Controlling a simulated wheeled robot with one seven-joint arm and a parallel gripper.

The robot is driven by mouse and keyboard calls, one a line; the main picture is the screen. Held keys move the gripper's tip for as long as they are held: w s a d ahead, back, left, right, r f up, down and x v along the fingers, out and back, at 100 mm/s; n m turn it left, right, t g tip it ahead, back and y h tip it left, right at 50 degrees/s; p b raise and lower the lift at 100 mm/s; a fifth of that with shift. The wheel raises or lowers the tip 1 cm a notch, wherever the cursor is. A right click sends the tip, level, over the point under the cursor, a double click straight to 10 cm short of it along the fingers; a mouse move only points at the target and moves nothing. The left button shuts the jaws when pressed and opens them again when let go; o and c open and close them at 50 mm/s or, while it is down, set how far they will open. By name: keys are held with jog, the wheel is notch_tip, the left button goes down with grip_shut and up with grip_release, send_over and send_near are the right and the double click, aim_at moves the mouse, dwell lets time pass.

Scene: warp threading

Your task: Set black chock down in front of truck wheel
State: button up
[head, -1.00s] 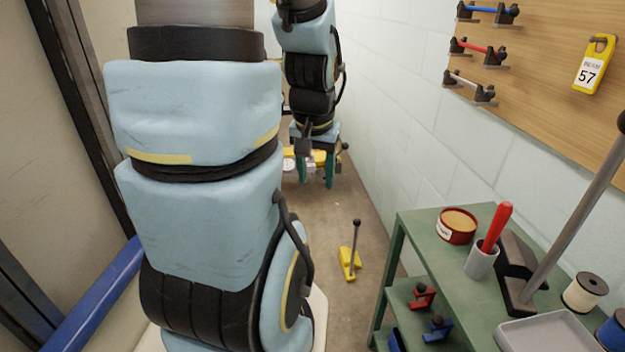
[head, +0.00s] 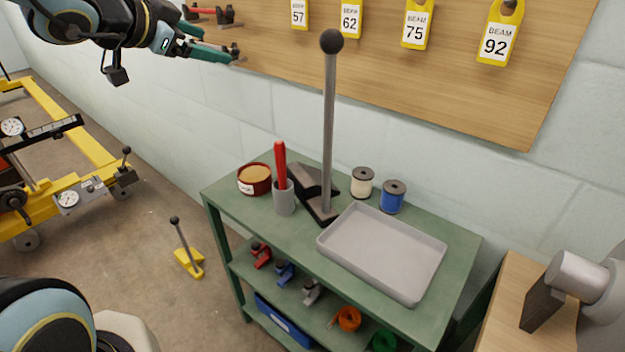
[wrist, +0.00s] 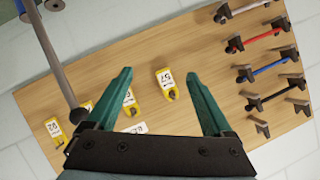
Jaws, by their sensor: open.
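The black chock (head: 325,212) stands on the green bench, its tall grey handle with a black ball knob upright. In the wrist view the handle and its knob (wrist: 80,115) show at the left. The yellow truck (head: 95,150) is at the left of the head view, with a grey wheel (head: 28,240) low on its near side. My gripper (head: 214,45) is open and empty, up by the wall board, left of the chock's handle and well above the bench. Its two green fingers (wrist: 160,74) are spread wide in the wrist view.
A yellow chock (head: 190,262) with a handle stands on the floor between truck and bench. The bench holds a red tin (head: 254,180), a grey cup (head: 284,198), spools and a grey tray (head: 382,250). Tags and coloured rods hang on the wooden board (head: 400,60).

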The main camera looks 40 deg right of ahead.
aim_at(323, 36)
jog(key=s+d+m+g, duration=0.2)
jog(key=s+d, duration=0.1)
jog(key=s, duration=0.1)
jog(key=s+d+r+m+g+h, duration=0.1)
jog(key=s+d+m+g, duration=0.2)
jog(key=s+d, duration=0.1)
jog(key=s+d+r+m+g+h, duration=0.1)
jog(key=s+d+m+g, duration=0.2)
jog(key=s, duration=0.3)
jog(key=shift+s+d+r, duration=0.15)
jog(key=shift+d+r, duration=0.05)
jog(key=shift+d, duration=0.15)
jog(key=shift+p+x, duration=0.9)
jog(key=shift+x, duration=2.15)
jog(key=shift+d+r, duration=0.1)
jog(key=shift+r, duration=0.1)
grip_shut()
jog(key=shift+r+h, duration=0.1)
jog(key=shift+h, duration=0.2)
